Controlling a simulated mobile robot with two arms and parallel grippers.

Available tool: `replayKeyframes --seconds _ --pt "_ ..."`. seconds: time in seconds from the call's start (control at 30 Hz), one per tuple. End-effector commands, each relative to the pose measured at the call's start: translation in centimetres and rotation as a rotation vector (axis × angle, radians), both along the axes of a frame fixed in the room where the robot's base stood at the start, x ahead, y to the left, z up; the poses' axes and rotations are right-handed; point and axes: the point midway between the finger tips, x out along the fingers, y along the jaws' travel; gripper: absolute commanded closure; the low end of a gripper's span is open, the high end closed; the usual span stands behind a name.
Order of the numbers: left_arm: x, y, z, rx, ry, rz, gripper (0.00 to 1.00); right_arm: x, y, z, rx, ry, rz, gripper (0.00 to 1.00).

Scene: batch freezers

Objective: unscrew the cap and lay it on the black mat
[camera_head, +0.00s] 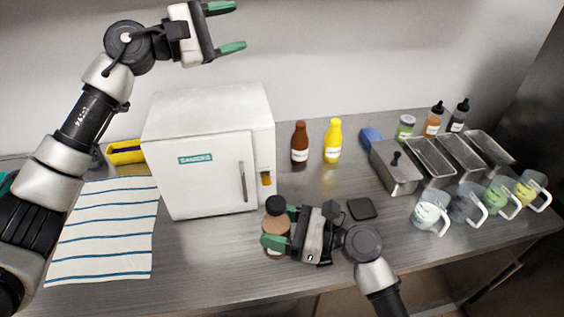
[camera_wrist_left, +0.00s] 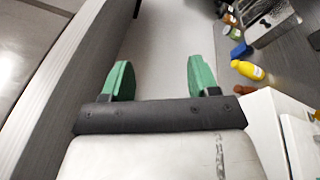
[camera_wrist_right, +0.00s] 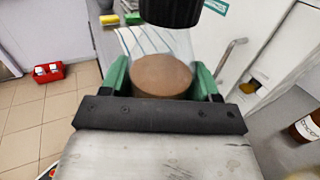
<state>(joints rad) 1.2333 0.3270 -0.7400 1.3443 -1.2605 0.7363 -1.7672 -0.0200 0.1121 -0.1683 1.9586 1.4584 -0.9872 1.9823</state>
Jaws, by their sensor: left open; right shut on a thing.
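A bottle (camera_head: 275,226) with brown contents and a black cap (camera_head: 276,204) on top stands in front of the white freezer. In the right wrist view the brown contents (camera_wrist_right: 162,75) show between the green fingers, with the black cap (camera_wrist_right: 170,10) above, cut by the frame edge. My right gripper (camera_head: 270,228) is shut around the bottle's body, from the right. My left gripper (camera_head: 238,27) is open and empty, raised high above the freezer, far from the cap. The small black mat (camera_head: 361,209) lies bare on the counter right of my right gripper.
The white freezer (camera_head: 205,155) stands behind the bottle. Brown (camera_head: 300,143) and yellow (camera_head: 333,141) bottles stand right of it. Metal bins (camera_head: 396,170) and several handled pitchers (camera_head: 430,215) fill the right side. A striped towel (camera_head: 105,235) lies at left.

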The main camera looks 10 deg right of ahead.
Motion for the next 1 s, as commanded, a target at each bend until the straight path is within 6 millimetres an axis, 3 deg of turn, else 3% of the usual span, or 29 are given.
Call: replayKeyframes --seconds 0.03,0.2,0.37,0.5,0.7,1.0 --pt "-1.7 -2.1 -0.2 0.086 -0.054 -0.064 0.40 0.0 0.0 0.1 0.001 -0.002 0.000 1.00" --pt "-7.5 -7.7 -2.8 0.410 -0.249 -0.297 0.40 0.0 0.0 0.1 0.001 -0.002 0.000 1.00" --pt "-13.4 -10.6 -7.0 0.781 -0.469 -0.571 0.40 0.0 0.0 0.1 0.001 -0.002 0.000 1.00" --pt "-17.4 -10.2 -11.2 1.141 -0.651 -0.847 0.40 0.0 0.0 0.1 0.001 -0.002 0.000 1.00" --pt "-19.5 -7.4 -14.3 1.481 -0.766 -1.121 0.40 0.0 0.0 0.1 0.001 -0.002 0.000 1.00" --pt "-19.9 -6.3 -16.9 1.576 -0.781 -1.208 0.40 0.0 0.0 0.1 0.001 -0.002 0.000 1.00"
